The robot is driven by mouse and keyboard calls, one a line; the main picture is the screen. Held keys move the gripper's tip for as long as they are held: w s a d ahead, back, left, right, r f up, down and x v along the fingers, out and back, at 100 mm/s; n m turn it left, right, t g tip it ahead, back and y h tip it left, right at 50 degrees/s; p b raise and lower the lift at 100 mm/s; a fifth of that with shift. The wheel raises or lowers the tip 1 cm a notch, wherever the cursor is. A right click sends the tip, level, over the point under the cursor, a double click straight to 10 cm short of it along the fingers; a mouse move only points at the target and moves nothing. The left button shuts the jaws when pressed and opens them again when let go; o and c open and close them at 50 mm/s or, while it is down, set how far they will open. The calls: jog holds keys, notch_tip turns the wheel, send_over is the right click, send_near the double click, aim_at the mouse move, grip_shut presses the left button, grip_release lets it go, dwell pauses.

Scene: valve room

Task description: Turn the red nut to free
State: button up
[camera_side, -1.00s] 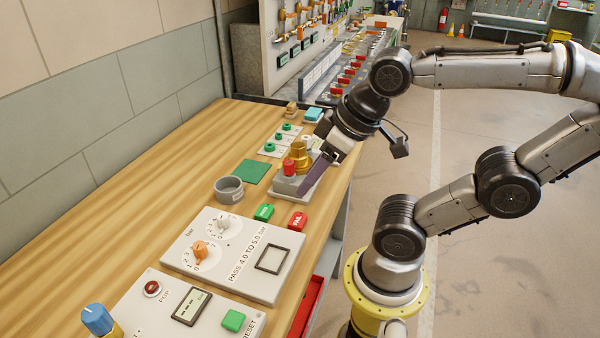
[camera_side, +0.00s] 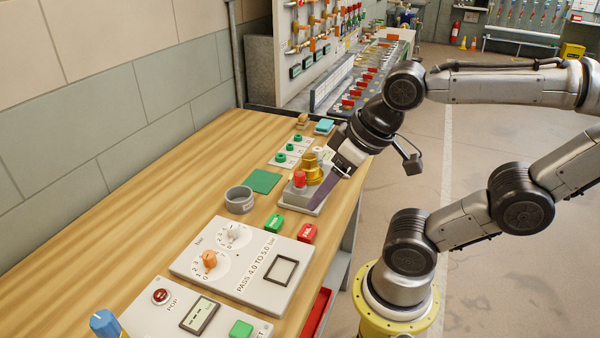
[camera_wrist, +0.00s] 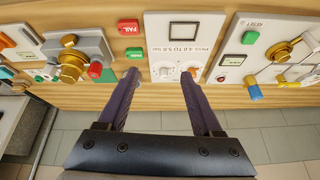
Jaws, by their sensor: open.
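The red nut (camera_side: 299,179) sits on a grey block beside a brass fitting (camera_side: 312,168) in the side view. In the wrist view the red nut (camera_wrist: 95,70) lies left of my fingers, next to the brass fitting (camera_wrist: 72,64). My gripper (camera_side: 314,205) has long purple fingers and reaches down at the right side of the block, apart from the nut as far as I can tell. In the wrist view my gripper (camera_wrist: 158,80) is open and empty, its fingers spread wide in front of the white gauge panel (camera_wrist: 179,28).
A grey ring cup (camera_side: 239,199), a green mat (camera_side: 264,181), a green block (camera_side: 274,223) and the red FAIL block (camera_side: 307,233) are near the fixture. The panel's orange knob (camera_side: 209,260) is toward the front. Bare wooden bench (camera_side: 150,190) lies to the left.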

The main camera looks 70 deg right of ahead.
notch_tip(320, 180, up, 4)
jog(key=w+m+g, duration=0.1)
jog(key=w+m, duration=0.1)
jog(key=m, duration=0.4)
jog(key=m+g, duration=0.4)
jog(key=m, duration=0.9)
send_over(300, 173)
notch_tip(300, 173, down, 14)
jog(key=shift+r, duration=0.15)
grip_shut()
